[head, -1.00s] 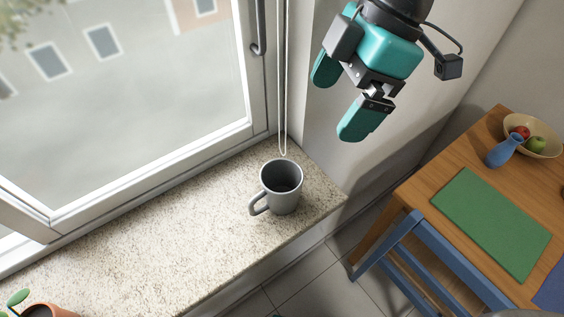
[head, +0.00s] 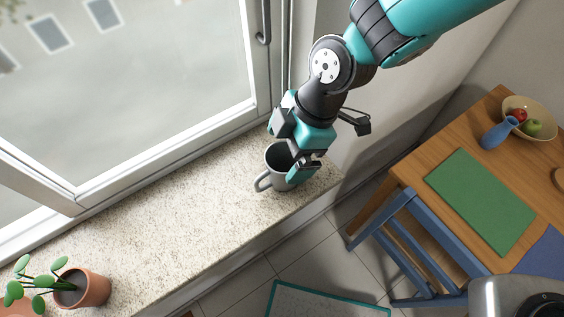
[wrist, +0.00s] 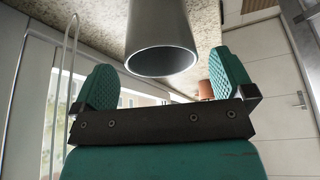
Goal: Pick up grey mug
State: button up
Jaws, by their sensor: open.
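The grey mug (head: 270,180) stands upright on the speckled stone window sill (head: 170,235), with its handle toward the lower left in the head view. My gripper (head: 290,160) is at the mug's right side and over its rim, hiding part of it. In the wrist view the mug (wrist: 160,35) is between the two teal fingers of my gripper (wrist: 162,85), with a visible gap on each side. The gripper is open and holds nothing.
The window frame (head: 170,150) rises behind the sill. A potted plant (head: 85,288) stands at the sill's lower left. A wooden table (head: 420,175) with a green mat (head: 480,200), a blue vase (head: 498,134) and a fruit bowl (head: 548,112) is at the right, beside a blue chair (head: 405,225).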

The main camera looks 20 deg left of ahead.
aim_at(282, 160)
jog(key=shift+p+x, duration=0.45)
jog(key=shift+x, duration=1.2)
jog(key=shift+r, duration=0.1)
jog(key=c, duration=1)
jog(key=shift+c, duration=0.2)
